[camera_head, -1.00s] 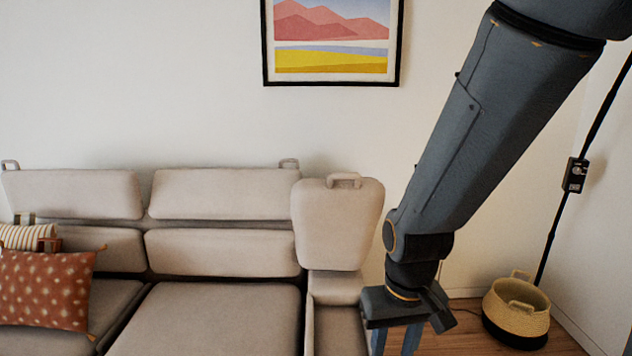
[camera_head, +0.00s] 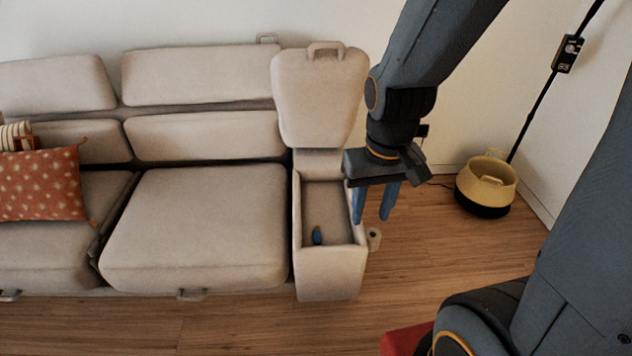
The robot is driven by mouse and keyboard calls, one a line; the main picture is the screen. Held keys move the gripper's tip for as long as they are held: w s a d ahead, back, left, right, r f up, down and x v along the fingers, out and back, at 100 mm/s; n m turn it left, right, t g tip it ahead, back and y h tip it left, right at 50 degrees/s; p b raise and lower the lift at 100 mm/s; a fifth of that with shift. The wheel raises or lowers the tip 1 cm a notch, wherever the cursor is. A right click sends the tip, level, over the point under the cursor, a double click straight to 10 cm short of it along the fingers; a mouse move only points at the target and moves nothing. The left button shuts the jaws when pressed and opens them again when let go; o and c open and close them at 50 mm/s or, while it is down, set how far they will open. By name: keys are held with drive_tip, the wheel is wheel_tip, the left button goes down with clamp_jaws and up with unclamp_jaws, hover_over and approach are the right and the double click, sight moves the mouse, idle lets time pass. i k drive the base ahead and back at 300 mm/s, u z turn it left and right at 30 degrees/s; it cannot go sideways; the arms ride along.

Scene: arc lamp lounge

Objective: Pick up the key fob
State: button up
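A small blue thing (camera_head: 317,236), which looks like the key fob, lies on the floor of the open armrest compartment (camera_head: 298,215) at the right end of the sofa, near its front wall. It is small and its details cannot be made out. My gripper (camera_head: 373,220) points down with its two blue fingers apart and nothing between them. In the picture it is to the right of the blue thing and above the compartment's right side. How high it is above the rim is hard to tell.
The compartment's padded lid (camera_head: 320,100) stands raised behind it. The sofa seat (camera_head: 200,225) is to the left. A small roll-like object (camera_head: 374,239) is just right of the compartment. A woven basket (camera_head: 487,186) and a lamp pole (camera_head: 535,100) stand further right. Wooden floor lies in front.

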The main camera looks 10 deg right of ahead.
sight(317, 235)
drive_tip(key=z, duration=0.45)
drive_tip(key=k, duration=1.1)
drive_tip(key=u, duration=0.65)
drive_tip(key=i, duration=1.45)
drive_tip(key=z, duration=0.45)
